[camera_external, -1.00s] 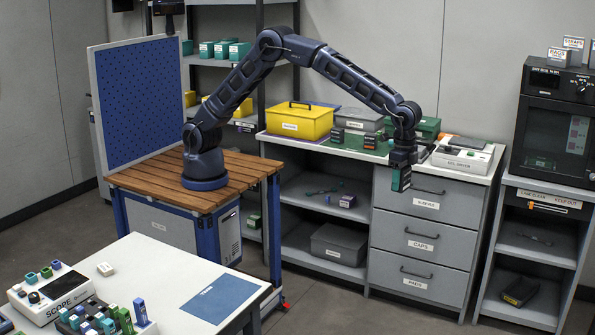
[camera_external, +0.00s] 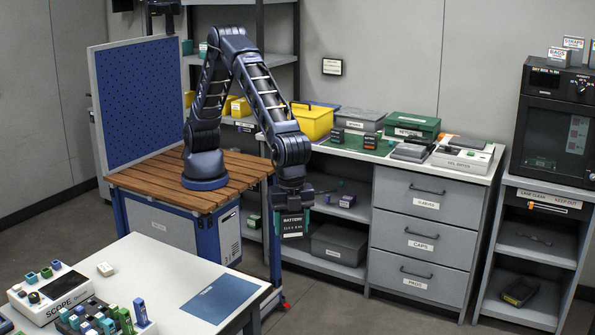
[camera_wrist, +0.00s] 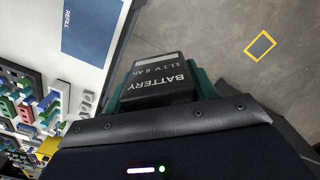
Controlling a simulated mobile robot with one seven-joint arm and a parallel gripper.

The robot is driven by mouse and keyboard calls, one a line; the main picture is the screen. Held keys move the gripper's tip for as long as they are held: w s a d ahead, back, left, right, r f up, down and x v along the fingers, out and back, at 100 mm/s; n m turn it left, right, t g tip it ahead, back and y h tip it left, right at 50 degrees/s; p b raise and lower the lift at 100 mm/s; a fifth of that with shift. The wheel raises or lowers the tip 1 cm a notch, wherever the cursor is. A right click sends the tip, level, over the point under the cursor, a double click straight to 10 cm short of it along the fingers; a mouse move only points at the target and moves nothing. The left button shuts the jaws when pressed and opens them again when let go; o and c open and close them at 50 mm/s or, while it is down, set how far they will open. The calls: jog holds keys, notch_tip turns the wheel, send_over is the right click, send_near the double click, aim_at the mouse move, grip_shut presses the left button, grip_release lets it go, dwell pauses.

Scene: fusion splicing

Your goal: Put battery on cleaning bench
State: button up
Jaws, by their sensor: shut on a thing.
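My gripper (camera_external: 293,204) is shut on a black battery (camera_external: 292,226) with white lettering. The battery hangs below the jaws in free air, in front of the grey shelf unit and to the right of the white bench (camera_external: 150,262). In the wrist view, the battery (camera_wrist: 158,78) sits between the green fingers of my gripper (camera_wrist: 160,90), its label facing the camera. The white bench also shows at the upper left of the wrist view (camera_wrist: 100,72), apart from the battery. No label on it reads as cleaning bench.
On the white bench lie a blue mat (camera_external: 219,298), a scope unit (camera_external: 50,296), a small white block (camera_external: 105,269) and several coloured pieces at the near left. Bare bench top surrounds the mat. The back counter (camera_external: 352,152) holds boxes. A yellow floor square (camera_wrist: 260,46) lies on open floor.

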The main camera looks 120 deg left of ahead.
jog(key=s+d+f+m, duration=0.1)
jog(key=s+d+m, duration=0.2)
jog(key=s+d, duration=0.75)
jog(key=s+d+m, duration=0.3)
jog(key=s+d, duration=0.4)
jog(key=s, duration=0.7)
jog(key=s+d+f+m, duration=0.1)
jog(key=s+d+m, duration=0.1)
jog(key=s+d, duration=0.85)
jog(key=f, duration=0.6)
jog(key=s+a+f, duration=0.1)
jog(key=f, duration=1.2)
jog(key=shift+s+a+f, duration=0.2)
jog(key=shift+a+f, duration=0.05)
jog(key=shift+a, duration=0.1)
jog(key=shift+f, duration=0.1)
jog(key=o, duration=1.2)
jog(key=shift+c, duration=0.2)
